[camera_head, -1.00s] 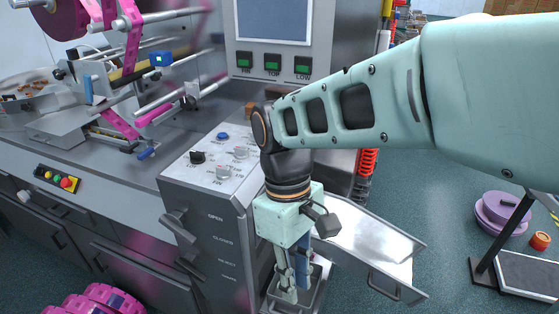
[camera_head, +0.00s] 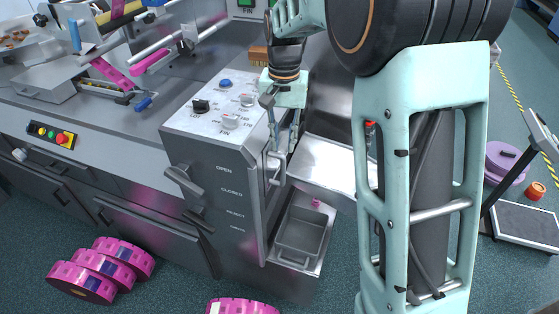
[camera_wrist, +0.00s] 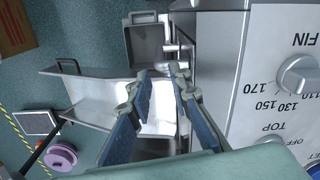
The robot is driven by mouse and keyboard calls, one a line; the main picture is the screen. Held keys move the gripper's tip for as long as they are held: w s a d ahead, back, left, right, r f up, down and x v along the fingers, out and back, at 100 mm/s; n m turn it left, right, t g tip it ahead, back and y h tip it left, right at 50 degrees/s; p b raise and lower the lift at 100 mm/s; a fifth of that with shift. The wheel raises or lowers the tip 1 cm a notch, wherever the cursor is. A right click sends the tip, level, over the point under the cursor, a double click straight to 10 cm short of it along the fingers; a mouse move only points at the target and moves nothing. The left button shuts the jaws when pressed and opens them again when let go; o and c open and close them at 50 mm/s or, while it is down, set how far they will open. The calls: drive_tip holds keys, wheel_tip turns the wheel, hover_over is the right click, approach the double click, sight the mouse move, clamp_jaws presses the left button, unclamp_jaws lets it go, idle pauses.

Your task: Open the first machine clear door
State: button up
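My gripper (camera_head: 283,148) points down beside the right side of the grey control box (camera_head: 225,125), just above a metal bar handle (camera_head: 277,170). In the wrist view its two blue-padded fingers (camera_wrist: 158,72) are apart with nothing between them. The handle (camera_wrist: 180,47) shows just beyond the fingertips, by the box edge. Whether a finger touches it I cannot tell. I cannot clearly make out a clear door panel; my arm hides part of the machine.
A shiny metal chute (camera_head: 325,162) lies right of the gripper, with an open metal bin (camera_head: 302,232) below. Pink rolls (camera_head: 100,268) stand on the floor at lower left. A scale (camera_head: 522,202) and purple discs (camera_head: 503,165) are at right.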

sight(283, 169)
wheel_tip(283, 169, down, 10)
idle(0.4)
clamp_jaws()
